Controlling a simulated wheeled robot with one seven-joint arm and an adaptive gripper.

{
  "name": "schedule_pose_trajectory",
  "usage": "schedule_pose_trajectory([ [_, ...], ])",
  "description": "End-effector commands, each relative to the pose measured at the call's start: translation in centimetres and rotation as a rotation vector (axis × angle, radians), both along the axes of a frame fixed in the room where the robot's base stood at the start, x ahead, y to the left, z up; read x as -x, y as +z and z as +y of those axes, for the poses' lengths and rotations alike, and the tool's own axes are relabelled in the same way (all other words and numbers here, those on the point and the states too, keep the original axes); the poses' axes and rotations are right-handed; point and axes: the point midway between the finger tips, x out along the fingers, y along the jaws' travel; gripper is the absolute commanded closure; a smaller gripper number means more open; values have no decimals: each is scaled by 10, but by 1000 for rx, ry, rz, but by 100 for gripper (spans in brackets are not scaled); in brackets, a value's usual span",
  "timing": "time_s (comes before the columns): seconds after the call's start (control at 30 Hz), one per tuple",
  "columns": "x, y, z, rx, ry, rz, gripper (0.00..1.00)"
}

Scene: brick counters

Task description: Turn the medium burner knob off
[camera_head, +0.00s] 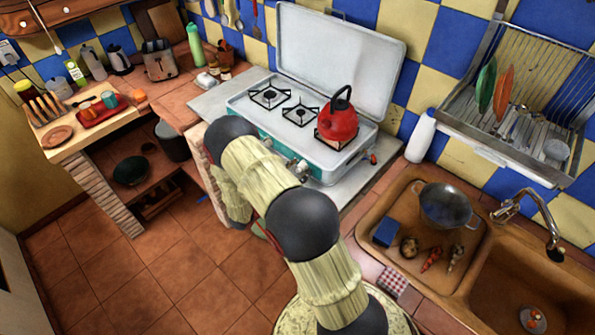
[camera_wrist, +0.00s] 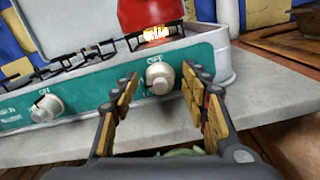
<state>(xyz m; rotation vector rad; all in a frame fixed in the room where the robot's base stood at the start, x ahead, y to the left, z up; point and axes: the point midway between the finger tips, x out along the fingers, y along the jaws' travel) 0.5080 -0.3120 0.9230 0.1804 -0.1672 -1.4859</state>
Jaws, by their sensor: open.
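The camping stove (camera_head: 240,112) with a teal front panel and raised white lid stands on the counter. In the wrist view, a round white knob (camera_wrist: 160,77) sits on the teal panel (camera_wrist: 92,95) under an "OFF" label. My gripper (camera_wrist: 161,80) is open, its yellow-padded fingers to the left and right of this knob. I cannot tell whether they touch it. A second white knob (camera_wrist: 46,108) is further left. Which knob is the medium one cannot be read. A burner glows orange (camera_wrist: 156,33) under the red kettle (camera_head: 337,122). My arm hides the gripper in the head view.
Two other burners (camera_head: 270,95) on the stove are bare. A white bottle (camera_head: 421,137) stands right of the stove. A brown sink (camera_head: 400,205) holding a colander (camera_head: 445,204) is at right, below a dish rack (camera_head: 520,95). A grey counter strip (camera_wrist: 262,95) runs before the stove.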

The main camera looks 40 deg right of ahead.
Motion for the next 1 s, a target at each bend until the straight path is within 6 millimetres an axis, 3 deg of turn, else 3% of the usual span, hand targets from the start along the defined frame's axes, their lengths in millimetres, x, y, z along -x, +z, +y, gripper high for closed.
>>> schedule_pose_trajectory([
  [0.13, 0, 0, 0, 0, 0, 0, 56],
  [0.87, 0, 0, 1, 0, 0, 0, 97],
  [1.0, 0, 0, 1, 0, 0, -4, 98],
])
